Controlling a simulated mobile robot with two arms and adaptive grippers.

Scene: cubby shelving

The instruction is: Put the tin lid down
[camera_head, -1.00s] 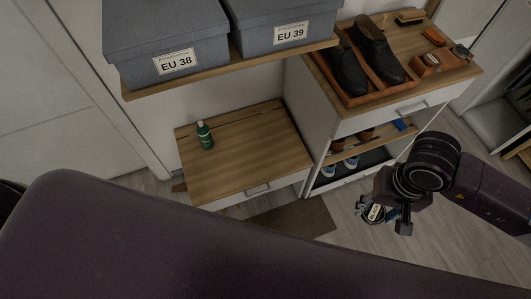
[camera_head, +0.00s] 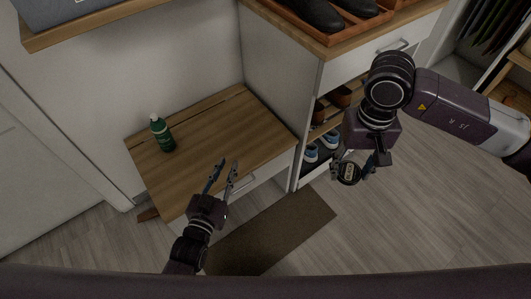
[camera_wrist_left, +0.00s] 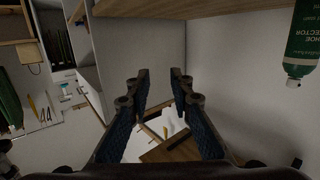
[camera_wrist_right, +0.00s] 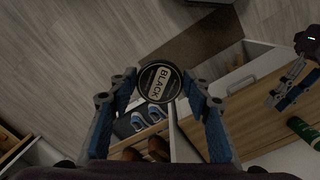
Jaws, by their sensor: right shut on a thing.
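The tin lid (camera_wrist_right: 159,82) is a round dark disc with a pale label reading "BLACK". It is held between the fingertips of my right gripper (camera_wrist_right: 160,88) in the right wrist view. In the head view the lid (camera_head: 348,172) hangs below my right gripper (camera_head: 361,170), in the air in front of the shoe cabinet. My left gripper (camera_head: 225,168) is open and empty near the front edge of the low wooden bench top (camera_head: 205,150). The left wrist view shows its two fingers (camera_wrist_left: 160,85) apart with nothing between them.
A green bottle (camera_head: 162,134) stands at the back left of the bench top. The cabinet (camera_head: 284,90) with shoes inside stands to its right. A dark mat (camera_head: 275,232) lies on the floor. The middle and right of the bench top are clear.

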